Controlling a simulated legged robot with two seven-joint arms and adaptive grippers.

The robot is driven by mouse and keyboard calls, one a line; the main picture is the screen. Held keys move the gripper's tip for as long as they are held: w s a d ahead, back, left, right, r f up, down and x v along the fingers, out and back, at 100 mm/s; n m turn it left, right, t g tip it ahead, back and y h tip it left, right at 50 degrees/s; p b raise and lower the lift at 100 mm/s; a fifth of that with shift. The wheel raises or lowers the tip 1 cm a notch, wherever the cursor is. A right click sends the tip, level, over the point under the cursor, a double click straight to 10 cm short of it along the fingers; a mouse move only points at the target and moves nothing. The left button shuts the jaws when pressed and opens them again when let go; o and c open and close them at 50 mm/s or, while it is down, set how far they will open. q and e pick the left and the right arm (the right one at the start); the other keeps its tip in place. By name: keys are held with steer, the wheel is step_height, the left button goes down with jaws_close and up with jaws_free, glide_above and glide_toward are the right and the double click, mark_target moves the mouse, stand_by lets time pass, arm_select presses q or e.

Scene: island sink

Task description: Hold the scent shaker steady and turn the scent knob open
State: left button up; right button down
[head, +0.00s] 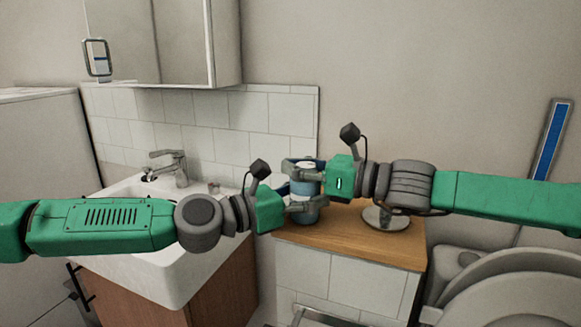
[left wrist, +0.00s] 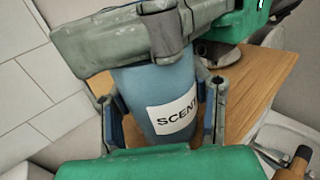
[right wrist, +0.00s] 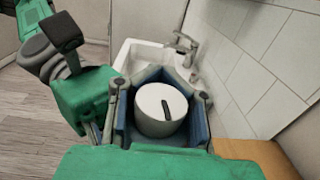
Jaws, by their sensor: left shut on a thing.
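The scent shaker (head: 306,188) is a blue cylinder standing upright over the wooden counter top. In the left wrist view its body (left wrist: 140,92) carries a white label reading "SCENT". My left gripper (head: 300,200) is shut on the shaker's body, a finger on each side. The scent knob (right wrist: 158,108) is a round white cap with a dark slot mark, seen from above in the right wrist view. My right gripper (right wrist: 160,115) is open around the knob, with blue-padded fingers on both sides. Its fingers hide much of the shaker's top in the head view.
The wooden counter top (head: 355,236) lies under the grippers. A white sink (head: 155,250) with a metal faucet (head: 172,165) is to the left. A round metal base (head: 386,218) stands on the counter under my right arm. A toilet (head: 520,290) is at the lower right.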

steer(key=shift+w+d+f, duration=0.1)
steer(key=shift+w+d, duration=0.15)
steer(key=shift+d, duration=0.05)
steer(key=c, duration=1.6)
jaws_free()
steer(key=shift+o, duration=1)
steer(key=shift+s+a, duration=0.1)
steer(key=v, duration=1.1)
steer(key=shift+s+d, duration=0.1)
steer(key=shift+d, duration=0.45)
steer(key=shift+c, duration=0.3)
